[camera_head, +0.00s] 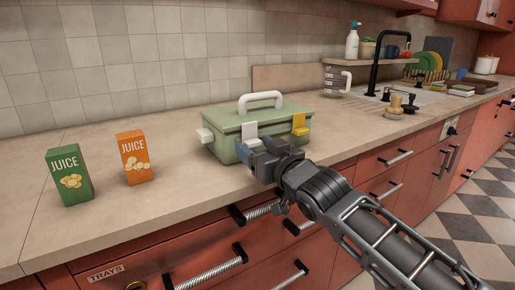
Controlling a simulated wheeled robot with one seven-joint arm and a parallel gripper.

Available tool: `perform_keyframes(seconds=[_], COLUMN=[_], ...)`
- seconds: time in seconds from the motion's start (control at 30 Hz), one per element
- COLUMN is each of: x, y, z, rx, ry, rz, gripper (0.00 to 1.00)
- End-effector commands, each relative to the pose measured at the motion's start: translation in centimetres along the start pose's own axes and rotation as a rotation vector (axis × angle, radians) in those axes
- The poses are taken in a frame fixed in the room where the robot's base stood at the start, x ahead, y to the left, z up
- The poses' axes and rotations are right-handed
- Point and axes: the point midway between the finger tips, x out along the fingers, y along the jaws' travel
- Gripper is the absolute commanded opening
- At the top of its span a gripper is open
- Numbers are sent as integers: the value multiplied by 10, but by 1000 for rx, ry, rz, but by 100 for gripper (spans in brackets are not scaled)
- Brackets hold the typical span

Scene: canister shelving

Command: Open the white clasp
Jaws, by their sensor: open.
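A green box (228,125) with a white top handle (260,99) stands on the counter. A white clasp (249,131) is on its front face, left of a yellow clasp (299,124). Another white piece (206,136) sticks out at the box's left side. My gripper (247,152) is open in front of the box, just below the front white clasp. It hides the lower part of that clasp and some of the box's front. I cannot tell whether the fingers touch the clasp.
A green juice carton (70,176) and an orange juice carton (134,158) stand on the counter (178,190) left of the box. A tan board (285,77) leans on the wall behind. A measuring jug (336,81) and black tap (377,62) are farther right. Drawer handles protrude below.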

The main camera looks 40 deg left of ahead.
Motion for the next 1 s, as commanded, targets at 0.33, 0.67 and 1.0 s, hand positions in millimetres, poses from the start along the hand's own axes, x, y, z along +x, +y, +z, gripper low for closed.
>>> perform_keyframes(seconds=[0.33,0.67,1.0], x=[3,3,2], y=[0,0,0], z=[0,0,-1], rx=[1,1,1], ry=[1,0,-3], rz=[0,0,0], gripper=[65,34,12])
